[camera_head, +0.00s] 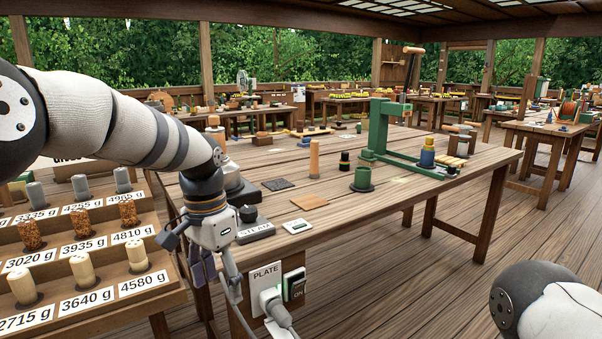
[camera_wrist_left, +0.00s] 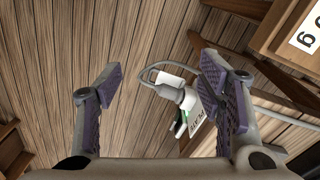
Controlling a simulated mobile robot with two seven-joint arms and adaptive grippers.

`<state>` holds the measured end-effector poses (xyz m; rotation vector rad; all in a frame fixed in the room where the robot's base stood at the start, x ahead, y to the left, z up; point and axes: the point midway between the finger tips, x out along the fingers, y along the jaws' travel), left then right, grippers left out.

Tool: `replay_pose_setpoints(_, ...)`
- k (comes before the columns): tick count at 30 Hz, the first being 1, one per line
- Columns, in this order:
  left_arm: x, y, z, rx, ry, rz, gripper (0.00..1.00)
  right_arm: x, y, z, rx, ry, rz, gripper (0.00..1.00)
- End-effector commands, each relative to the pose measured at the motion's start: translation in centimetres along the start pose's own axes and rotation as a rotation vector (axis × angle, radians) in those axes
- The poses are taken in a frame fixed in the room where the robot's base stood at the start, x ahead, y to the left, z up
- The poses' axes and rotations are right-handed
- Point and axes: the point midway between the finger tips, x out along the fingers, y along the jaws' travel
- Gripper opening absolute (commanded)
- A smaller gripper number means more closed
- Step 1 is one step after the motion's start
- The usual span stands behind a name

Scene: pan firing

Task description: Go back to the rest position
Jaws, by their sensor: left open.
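My left arm comes in from the left over the table's near left corner. My left gripper (camera_head: 202,268) hangs down beside the table edge, its purple finger pads partly hidden by the wrist and cable. In the left wrist view my left gripper (camera_wrist_left: 162,72) is open, with its fingers wide apart and nothing held between them. A white plug (camera_head: 272,301) sits at the outlet panel marked PLATE (camera_head: 264,275). It also shows in the left wrist view (camera_wrist_left: 184,95), beyond the fingers. Part of my right arm shows at lower right; its gripper is outside the view.
The wooden table (camera_head: 400,215) holds a green press frame (camera_head: 378,130), a green cup (camera_head: 362,178), a wooden cylinder (camera_head: 314,158) and a STEAM box (camera_head: 255,231). A stepped rack (camera_head: 150,292) with weight labels stands at left. Bare floor (camera_head: 420,285) lies in front.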

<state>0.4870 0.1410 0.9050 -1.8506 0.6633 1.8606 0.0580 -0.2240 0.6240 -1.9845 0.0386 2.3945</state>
Motion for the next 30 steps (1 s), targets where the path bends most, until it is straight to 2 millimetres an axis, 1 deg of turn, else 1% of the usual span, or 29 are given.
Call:
replay_pose_setpoints(1, 4.3, 0.4, 1.2, -0.03, -0.02, 0.025, 0.62, 0.1, 0.0, -0.1, 0.0, 0.002, 0.0, 0.75)
replay_pose_setpoints(2, 6.7, 0.8, 1.8, -0.051, -0.023, 0.036, 0.62, 0.1, 0.0, -0.2, 0.0, 0.003, 0.0, 0.75)
replay_pose_setpoints(3, 9.9, 1.4, 3.0, -0.084, -0.027, 0.05, 0.62, 0.1, 0.0, -0.2, 0.0, 0.005, 0.0, 0.75)
replay_pose_setpoints(5, 14.7, 2.6, 5.4, -0.138, -0.036, 0.07, 0.62, 0.1, 0.0, -0.2, 0.0, 0.005, 0.0, 0.75)
replay_pose_setpoints(6, 17.8, 3.6, 7.4, -0.179, -0.043, 0.082, 0.62, 0.1, 0.0, -0.2, 0.0, 0.004, 0.0, 0.75)
replay_pose_setpoints(8, 22.1, 5.5, 11.1, -0.248, -0.056, 0.099, 0.62, 0.1, 0.0, -0.1, 0.0, 0.003, 0.0, 0.75)
replay_pose_setpoints(9, 24.6, 7.0, 13.9, -0.297, -0.067, 0.106, 0.62, 0.1, 0.0, -0.1, 0.0, 0.002, 0.0, 0.75)
replay_pose_setpoints(11, 27.6, 9.3, 18.6, -0.374, -0.085, 0.111, 0.62, 0.1, 0.0, -0.1, 0.0, 0.002, 0.0, 0.75)
replay_pose_setpoints(12, 29.0, 11.0, 21.8, -0.425, -0.099, 0.111, 0.62, 0.1, 0.0, -0.1, 0.0, 0.002, 0.0, 0.75)
replay_pose_setpoints(14, 30.2, 13.3, 26.6, -0.501, -0.121, 0.102, 0.62, 0.1, 0.0, -0.1, 0.0, 0.002, 0.0, 0.75)
replay_pose_setpoints(15, 30.5, 14.7, 29.5, -0.546, -0.135, 0.093, 0.62, 0.1, 0.0, -0.1, 0.0, 0.003, 0.0, 0.75)
replay_pose_setpoints(18, 29.9, 17.2, 35.2, -0.635, -0.161, 0.063, 0.62, 0.1, 0.0, -0.1, 0.0, 0.003, 0.0, 0.75)
replay_pose_setpoints(19, 29.6, 17.7, 36.4, -0.653, -0.167, 0.054, 0.62, 0.1, 0.0, -0.1, 0.0, 0.003, 0.0, 0.75)
replay_pose_setpoints(21, 28.9, 18.4, 38.3, -0.683, -0.174, 0.039, 0.62, 0.1, 0.0, -0.1, 0.0, 0.003, 0.0, 0.75)
replay_pose_setpoints(23, 28.6, 18.8, 39.0, -0.695, -0.176, 0.031, 0.62, 0.1, 0.0, -0.1, 0.0, 0.003, 0.0, 0.75)
replay_pose_setpoints(30, 28.5, 18.8, 39.1, -0.699, -0.172, 0.028, 0.62, 0.1, 0.0, -0.1, 0.0, 0.003, 0.0, 0.75)
